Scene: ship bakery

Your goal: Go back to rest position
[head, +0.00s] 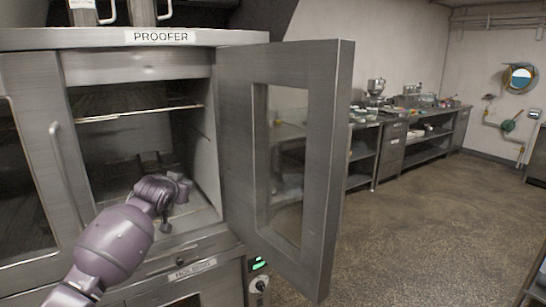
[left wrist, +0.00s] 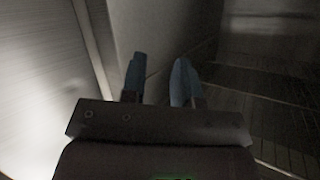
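My left arm comes in from the lower left in the head view and reaches into the open compartment of the steel proofer (head: 140,58). My left gripper (head: 178,190) is inside the compartment, low down near its floor and right wall. In the left wrist view its two bluish fingers (left wrist: 158,80) stand apart with nothing between them. A wall and a ribbed dark surface show beyond the fingers. My right gripper is not in view.
The proofer's windowed right door (head: 336,170) stands wide open, jutting toward me just right of the arm. A wire rack (head: 140,114) crosses the compartment above the gripper. The left door (head: 25,170) is shut. Open brown floor (head: 420,235) lies to the right, before steel counters (head: 392,150).

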